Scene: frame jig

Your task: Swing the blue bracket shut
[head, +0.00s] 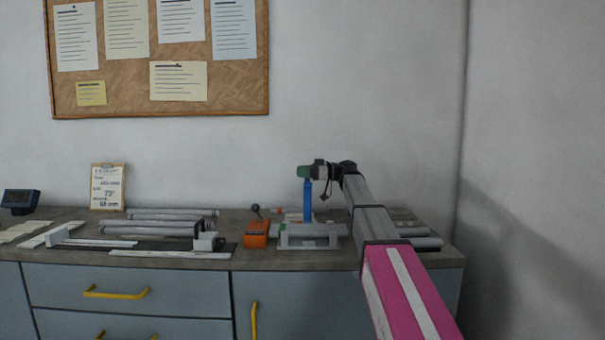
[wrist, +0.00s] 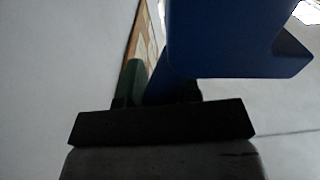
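The blue bracket (head: 307,200) stands upright on the grey frame jig (head: 310,242) on the worktop, raised rather than lying down. In the wrist view the blue bracket (wrist: 235,40) fills the upper right, close to the camera. A dark green part (wrist: 130,85) shows left of it, behind a dark bar.
An orange block (head: 256,234) with a dark-knobbed lever is left of the jig. Grey profiles (head: 160,215) and a dark mat with a clamp lie further left. More bars (head: 425,242) lie right, behind my arm. A wall rises behind the worktop.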

